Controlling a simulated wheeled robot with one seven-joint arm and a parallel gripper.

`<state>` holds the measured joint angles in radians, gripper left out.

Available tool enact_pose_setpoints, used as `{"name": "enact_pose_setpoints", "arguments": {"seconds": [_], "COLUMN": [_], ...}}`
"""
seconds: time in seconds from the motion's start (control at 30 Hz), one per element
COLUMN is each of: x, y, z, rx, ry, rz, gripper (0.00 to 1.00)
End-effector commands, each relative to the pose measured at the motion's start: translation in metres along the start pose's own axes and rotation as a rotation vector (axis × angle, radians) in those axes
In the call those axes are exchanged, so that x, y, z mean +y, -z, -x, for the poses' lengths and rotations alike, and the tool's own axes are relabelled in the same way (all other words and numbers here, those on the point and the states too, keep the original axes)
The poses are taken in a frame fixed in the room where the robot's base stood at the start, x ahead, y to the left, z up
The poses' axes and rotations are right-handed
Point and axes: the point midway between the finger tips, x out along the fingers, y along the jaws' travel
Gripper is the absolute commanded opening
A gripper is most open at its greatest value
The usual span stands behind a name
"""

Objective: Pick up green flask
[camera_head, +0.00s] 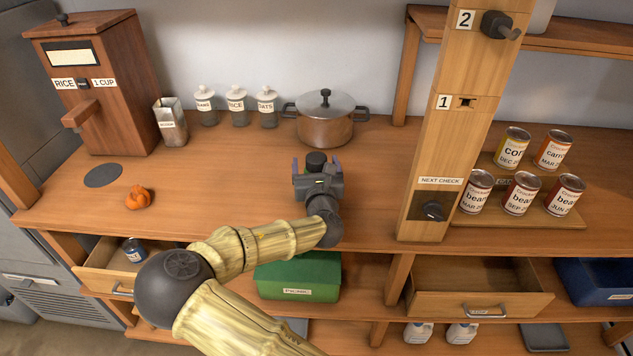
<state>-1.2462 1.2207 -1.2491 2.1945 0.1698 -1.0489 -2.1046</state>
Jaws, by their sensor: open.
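The gripper body and my arm hide the counter there.
A copper pot (325,126) and several labelled jars (238,110) stand at the back. A wooden post (455,130) rises to the right, beside several cans (519,192). An orange fruit (139,198) lies at left. Two drawers (480,287) (125,268) are open below.

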Motion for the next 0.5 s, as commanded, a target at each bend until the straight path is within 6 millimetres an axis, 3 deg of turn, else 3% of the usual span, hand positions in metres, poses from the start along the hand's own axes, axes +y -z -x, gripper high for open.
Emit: {"name": "enact_pose_setpoints", "arguments": {"seconds": [0.27,0.5], "x": [0.0005,0.0006], "y": [0.0,0.0], "z": [0.0003,0.0003], "rx": [0.0,0.0], "ry": [-0.001,-0.001], "rz": [0.0,0.0], "gripper": [0.8,0.35]}}
